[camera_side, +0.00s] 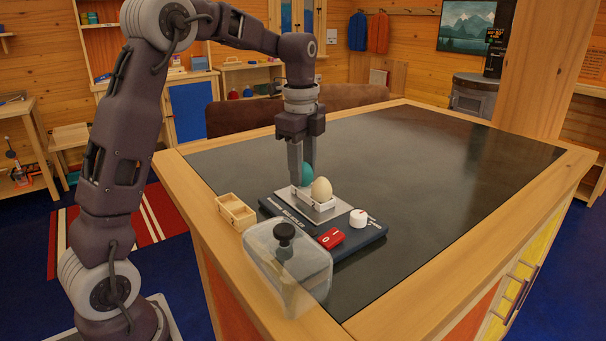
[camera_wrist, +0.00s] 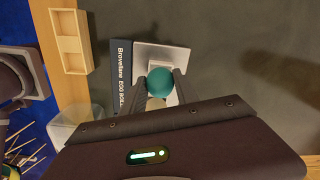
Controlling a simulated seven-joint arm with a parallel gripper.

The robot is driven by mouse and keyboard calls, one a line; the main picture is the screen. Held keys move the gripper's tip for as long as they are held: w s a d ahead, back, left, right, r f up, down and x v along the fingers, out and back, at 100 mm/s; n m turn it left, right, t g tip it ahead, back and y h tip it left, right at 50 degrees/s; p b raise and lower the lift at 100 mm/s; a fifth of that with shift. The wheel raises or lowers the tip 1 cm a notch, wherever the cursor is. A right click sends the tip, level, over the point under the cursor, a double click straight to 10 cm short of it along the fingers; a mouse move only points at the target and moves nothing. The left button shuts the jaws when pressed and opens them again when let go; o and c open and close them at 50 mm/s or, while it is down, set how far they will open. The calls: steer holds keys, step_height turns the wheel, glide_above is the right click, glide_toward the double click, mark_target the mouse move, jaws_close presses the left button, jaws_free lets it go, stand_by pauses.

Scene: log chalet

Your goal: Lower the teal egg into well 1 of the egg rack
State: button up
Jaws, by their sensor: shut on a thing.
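The teal egg (camera_side: 307,173) is between the fingers of my gripper (camera_side: 303,178), which is shut on it. In the wrist view the teal egg (camera_wrist: 160,79) sits between both fingertips (camera_wrist: 155,84). A cream egg (camera_side: 321,189) stands upright in the pale egg rack (camera_side: 319,209), just in front of the teal egg in the side view. The cream egg also shows partly in the wrist view (camera_wrist: 156,103). The teal egg's lower part and the well below it are hidden, so I cannot tell whether it touches the rack.
The rack is on a dark blue egg boiler (camera_side: 352,246) with a red switch (camera_side: 331,238) and a white dial (camera_side: 358,217). A clear lid with a black knob (camera_side: 285,230) and a two-compartment wooden tray (camera_side: 235,212) are nearby. The dark worktop (camera_side: 430,165) is clear behind and right.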

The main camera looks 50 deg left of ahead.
step_height(320, 180, up, 9)
steer(key=shift+s+f, duration=0.1)
steer(key=shift+s, duration=0.05)
steer(key=s+a+f, duration=0.2)
steer(key=s+a, duration=0.1)
steer(key=s, duration=0.4)
steer(key=s+a+f, duration=0.2)
steer(key=s+a, duration=0.1)
steer(key=s, duration=0.4)
steer(key=shift+s+f, duration=0.4)
steer(key=shift+a+f, duration=0.1)
steer(key=shift+f, duration=0.05)
steer(key=shift+f, duration=0.45)
steer(key=o, duration=0.9)
steer(key=shift+c, duration=0.2)
